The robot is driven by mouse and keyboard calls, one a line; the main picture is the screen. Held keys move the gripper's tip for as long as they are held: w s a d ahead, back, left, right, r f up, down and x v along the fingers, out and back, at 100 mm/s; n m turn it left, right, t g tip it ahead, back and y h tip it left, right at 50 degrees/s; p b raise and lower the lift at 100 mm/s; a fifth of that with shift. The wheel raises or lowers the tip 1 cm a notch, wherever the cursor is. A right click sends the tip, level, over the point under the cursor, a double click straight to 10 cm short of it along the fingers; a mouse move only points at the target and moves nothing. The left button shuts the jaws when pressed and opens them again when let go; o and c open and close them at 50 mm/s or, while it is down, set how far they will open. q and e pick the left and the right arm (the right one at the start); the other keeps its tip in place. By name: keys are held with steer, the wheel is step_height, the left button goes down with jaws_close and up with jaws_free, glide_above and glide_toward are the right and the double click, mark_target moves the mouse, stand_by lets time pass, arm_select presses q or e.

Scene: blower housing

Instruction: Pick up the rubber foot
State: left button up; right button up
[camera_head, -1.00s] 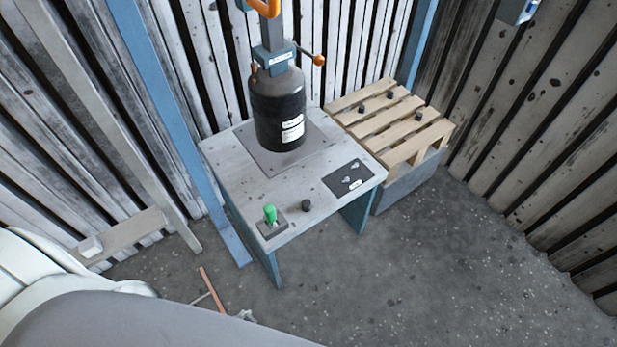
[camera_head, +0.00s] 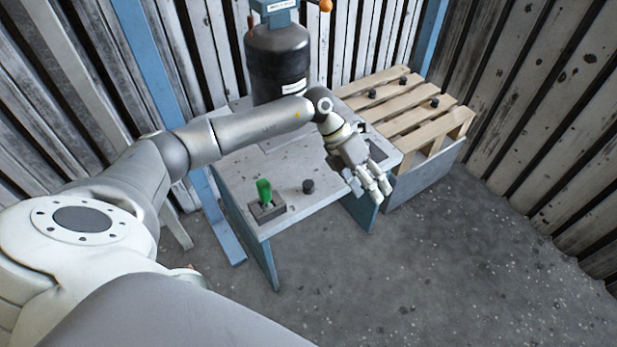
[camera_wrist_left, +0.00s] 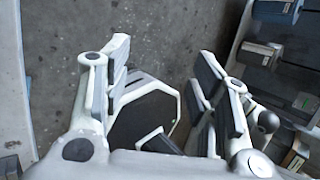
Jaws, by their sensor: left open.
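A small black round rubber foot (camera_head: 308,186) stands on the grey table near its front edge, right of the green-handled switch. Similar small black pieces (camera_head: 371,94) sit on the wooden pallet. My left gripper (camera_head: 374,193) is over the table's right front edge, right of the rubber foot and apart from it, fingers pointing down and to the right. In the left wrist view its fingers (camera_wrist_left: 163,58) are spread, with bare floor between the tips and no rubber foot there. My right gripper is not in view.
The grey table (camera_head: 237,176) carries a dark cylinder (camera_head: 278,62) at the back and a green-handled switch (camera_head: 265,198) at the front left. The slatted pallet (camera_head: 445,125) stands behind right on a grey base. Floor (camera_head: 450,260) at the front right is clear.

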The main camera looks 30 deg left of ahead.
arm_select(q)
steer(key=a+m+y+b, duration=0.15)
steer(key=a+y, duration=0.55)
steer(key=a, duration=0.8)
steer(key=b, duration=0.2)
glide_above(308, 183)
steer(key=shift+n+y, duration=0.25)
steer(key=shift+y, duration=0.15)
step_height(308, 183, down, 4)
steer(key=shift+f, duration=0.45)
step_height(308, 183, down, 5)
steer(key=shift+r+b, duration=0.1)
steer(key=shift+b, duration=0.3)
steer(key=c, duration=0.9)
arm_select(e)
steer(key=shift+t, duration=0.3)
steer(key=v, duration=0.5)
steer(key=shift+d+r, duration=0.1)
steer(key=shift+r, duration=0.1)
